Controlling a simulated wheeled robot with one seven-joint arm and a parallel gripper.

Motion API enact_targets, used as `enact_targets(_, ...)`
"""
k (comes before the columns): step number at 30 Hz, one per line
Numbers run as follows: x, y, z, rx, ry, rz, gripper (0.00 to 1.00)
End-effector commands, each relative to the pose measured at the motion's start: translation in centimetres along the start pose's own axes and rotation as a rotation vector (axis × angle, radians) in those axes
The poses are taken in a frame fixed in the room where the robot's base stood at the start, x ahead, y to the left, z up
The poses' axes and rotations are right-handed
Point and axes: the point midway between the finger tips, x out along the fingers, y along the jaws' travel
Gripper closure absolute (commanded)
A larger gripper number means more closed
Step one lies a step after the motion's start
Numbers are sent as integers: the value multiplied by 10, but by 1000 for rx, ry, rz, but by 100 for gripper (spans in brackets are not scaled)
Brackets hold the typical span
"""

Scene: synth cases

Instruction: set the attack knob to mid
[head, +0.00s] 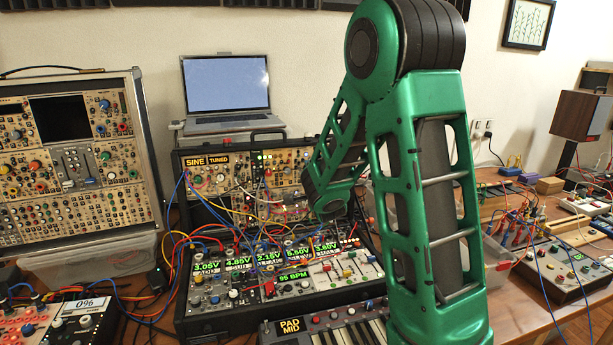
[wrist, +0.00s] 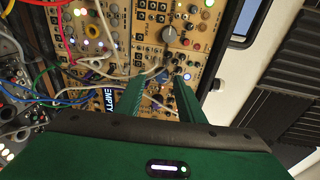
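My gripper (wrist: 160,80) shows in the wrist view as two green fingers reaching toward a tan synth panel (wrist: 118,70). The fingers are apart, with a visible gap between the tips. A blue knob (wrist: 158,98) and small dark controls show in and near this gap; I cannot tell whether the fingers touch any of them. A large grey knob (wrist: 169,35) sits beyond the fingertips. I cannot read an attack label, so I cannot tell which knob it is or its setting. In the head view, the synth case (head: 222,172) is partly behind my green arm and my fingers are hidden.
Patch cables (wrist: 60,92) cross the panel left of the fingers. A display reading EMPTY (wrist: 103,99) is close to the left finger. In the head view, a laptop (head: 226,84) stands above the case, another synth case (head: 75,165) stands left, and a small keyboard (head: 345,333) lies in front.

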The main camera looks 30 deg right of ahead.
Motion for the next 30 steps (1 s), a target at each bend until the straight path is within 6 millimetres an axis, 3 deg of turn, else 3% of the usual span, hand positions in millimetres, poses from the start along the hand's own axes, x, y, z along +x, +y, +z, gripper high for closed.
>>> enact_targets(9, -60, 1, 2, -2, -3, 2, 65)
enact_targets(15, -84, 2, 2, -3, -3, 3, 65)
enact_targets(30, -94, 2, 1, -2, -1, 3, 65)
